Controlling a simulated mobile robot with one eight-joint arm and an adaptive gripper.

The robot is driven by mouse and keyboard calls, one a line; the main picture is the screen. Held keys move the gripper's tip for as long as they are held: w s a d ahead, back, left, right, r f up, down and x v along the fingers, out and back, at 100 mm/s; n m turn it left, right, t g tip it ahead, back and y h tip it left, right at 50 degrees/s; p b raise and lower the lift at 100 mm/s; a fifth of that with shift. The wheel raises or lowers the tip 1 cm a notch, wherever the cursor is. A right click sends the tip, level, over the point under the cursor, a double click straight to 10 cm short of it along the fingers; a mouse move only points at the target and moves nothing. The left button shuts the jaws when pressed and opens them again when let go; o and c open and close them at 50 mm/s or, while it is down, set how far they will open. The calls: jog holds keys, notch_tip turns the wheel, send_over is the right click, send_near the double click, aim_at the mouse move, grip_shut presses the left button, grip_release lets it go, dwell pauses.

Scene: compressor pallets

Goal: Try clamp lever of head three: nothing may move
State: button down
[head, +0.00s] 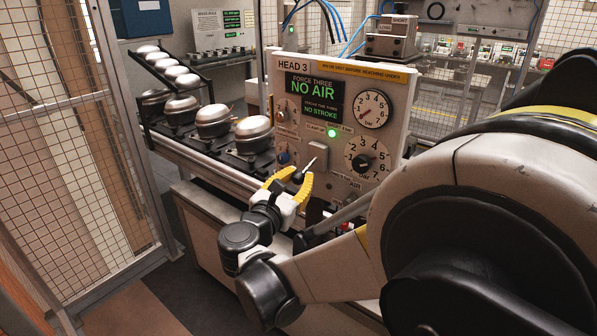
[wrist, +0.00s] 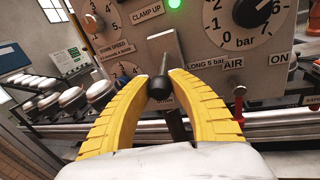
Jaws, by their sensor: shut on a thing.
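The head three panel (head: 400,95) is a pale upright plate with a display (head: 314,95) reading "FORCE THREE NO AIR" and "NO STROKE". A green lamp (head: 332,133) is lit above the clamp lever (head: 310,163). In the wrist view the lever's black knob (wrist: 158,87) sits between my yellow fingertips, in front of a grey plate (wrist: 152,50) under a "CLAMP UP" label. My gripper (head: 294,184) is shut on this knob; it also shows in the wrist view (wrist: 158,82). The lever's lower part is partly hidden by the fingers.
Two dials, an upper gauge (head: 372,108) and a lower gauge (head: 366,157), are on the panel. Silver compressors (head: 213,120) line the conveyor at left. A mesh fence (head: 80,180) bounds the left side.

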jog(key=shift+s+r+g+y+p, duration=0.1)
jog(key=shift+r+g+y+p, duration=0.3)
jog(key=shift+r+g+p, duration=1.05)
jog(key=m+y+p, duration=0.1)
jog(key=p, duration=0.4)
jog(key=shift+r+g, duration=0.35)
jog(key=g+p, duration=0.1)
jog(key=p, duration=0.1)
jog(key=r+g+y+p, duration=0.1)
jog(key=p, duration=0.1)
jog(key=shift+w+d+r+g+y+p, duration=0.1)
jog(key=shift+w+r+g+y+p, duration=0.15)
jog(key=shift+g+y+p, duration=0.1)
jog(key=shift+w+d+r+m+g+y+p, duration=0.1)
jog(key=shift+r+m+g+y+p, duration=0.2)
jog(key=shift+g+y+p, duration=0.45)
jog(key=shift+p, duration=0.35)
jog(key=c, duration=1.1)
grip_release()
jog(key=shift+c, duration=0.2)
